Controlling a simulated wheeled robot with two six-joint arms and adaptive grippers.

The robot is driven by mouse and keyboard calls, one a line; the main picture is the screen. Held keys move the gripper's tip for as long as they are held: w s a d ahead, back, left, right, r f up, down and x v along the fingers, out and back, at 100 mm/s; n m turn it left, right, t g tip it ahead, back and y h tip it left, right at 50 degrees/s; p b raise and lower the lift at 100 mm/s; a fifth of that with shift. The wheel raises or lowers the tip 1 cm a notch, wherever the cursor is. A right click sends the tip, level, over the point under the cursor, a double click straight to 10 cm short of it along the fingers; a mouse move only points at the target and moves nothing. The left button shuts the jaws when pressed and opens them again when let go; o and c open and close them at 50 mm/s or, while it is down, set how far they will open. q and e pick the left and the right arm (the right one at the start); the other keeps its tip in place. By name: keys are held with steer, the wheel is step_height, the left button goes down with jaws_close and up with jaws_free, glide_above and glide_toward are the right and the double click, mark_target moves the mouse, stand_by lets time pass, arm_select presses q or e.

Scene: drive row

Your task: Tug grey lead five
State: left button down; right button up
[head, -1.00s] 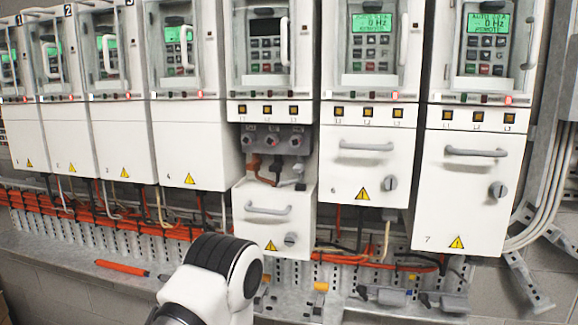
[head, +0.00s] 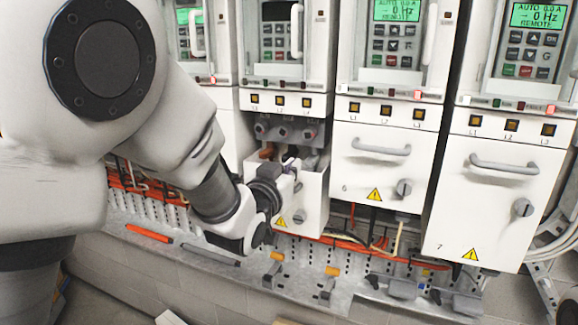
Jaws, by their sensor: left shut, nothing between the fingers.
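Drive five stands in the middle, with its lower cover (head: 312,200) dropped down and its three-terminal block (head: 285,132) bare. A brown lead (head: 266,153) shows below the left terminal. The grey lead cannot be clearly made out; my gripper is in front of that spot. My left arm comes in from the left and its gripper (head: 291,167) is at the top edge of the dropped cover, just under the terminals. It is shut and holds nothing. Whether it touches a lead cannot be told. My right gripper is not in view.
Drive six's closed cover (head: 382,167) and drive seven's closed cover (head: 495,200) stand to the right, with handles sticking out. Orange cables run along a perforated rail below. An orange screwdriver-like tool (head: 148,233) lies on the ledge at left.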

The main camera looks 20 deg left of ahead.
mark_target(305, 172)
arm_select(q)
steer(key=w+p, duration=0.1)
steer(key=w, duration=0.3)
steer(key=w+p, duration=0.2)
steer(key=w, duration=0.3)
steer(key=shift+w+d+f, duration=0.15)
steer(key=shift+d, duration=0.05)
steer(key=shift+w+f, duration=0.1)
steer(key=shift+w, duration=0.2)
steer(key=shift+s, duration=0.2)
steer(key=shift+w, duration=0.15)
steer(key=shift+f+b, duration=1.75)
steer(key=shift+f, duration=0.15)
